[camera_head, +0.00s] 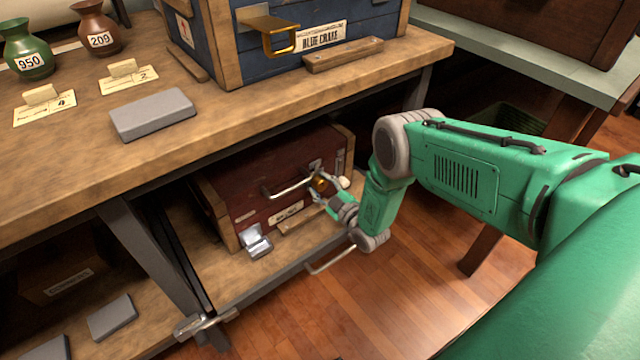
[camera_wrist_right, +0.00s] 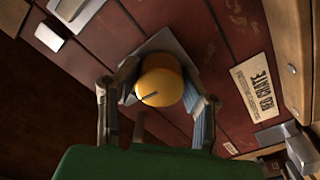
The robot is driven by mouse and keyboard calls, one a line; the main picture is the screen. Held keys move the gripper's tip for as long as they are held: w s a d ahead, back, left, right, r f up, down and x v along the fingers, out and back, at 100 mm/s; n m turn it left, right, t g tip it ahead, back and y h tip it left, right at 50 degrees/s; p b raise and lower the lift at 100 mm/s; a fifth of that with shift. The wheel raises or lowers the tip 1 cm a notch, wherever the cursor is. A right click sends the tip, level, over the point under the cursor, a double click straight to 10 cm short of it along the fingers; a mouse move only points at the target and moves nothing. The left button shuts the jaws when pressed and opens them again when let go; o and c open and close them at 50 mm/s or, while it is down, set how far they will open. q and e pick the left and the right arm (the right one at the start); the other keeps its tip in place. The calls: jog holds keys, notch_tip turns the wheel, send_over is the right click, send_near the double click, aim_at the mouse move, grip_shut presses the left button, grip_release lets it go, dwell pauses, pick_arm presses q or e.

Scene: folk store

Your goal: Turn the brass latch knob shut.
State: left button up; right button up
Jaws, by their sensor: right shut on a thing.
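The brass latch knob (camera_wrist_right: 160,82) is a round yellow knob with a dark slot mark, on a grey plate on the front of the red crate (camera_head: 255,180). In the head view the knob (camera_head: 319,184) shows small beside the crate's silver handle. My right gripper (camera_head: 328,190) is at the crate's front. In the wrist view my right gripper (camera_wrist_right: 160,95) has one finger on each side of the knob, shut on it. The slot mark is tilted a little from level. My left gripper is not in view.
The red crate sits on a low shelf (camera_head: 235,275) under the wooden counter (camera_head: 215,105). A blue crate (camera_head: 365,55) with a brass handle stands on the counter. A small silver box (camera_head: 256,241) lies by the red crate. Vases, cards and a grey block (camera_head: 152,114) are on the counter.

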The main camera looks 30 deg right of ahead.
jog(key=shift+s+f+n, duration=0.15)
jog(key=shift+f+n, duration=0.05)
jog(key=shift+n, duration=0.4)
jog(key=o, duration=1.1)
jog(key=shift+o, duration=0.2)
jog(key=s+d, duration=0.1)
jog(key=s, duration=1)
jog(key=shift+s+f, duration=0.2)
jog(key=shift+s, duration=0.2)
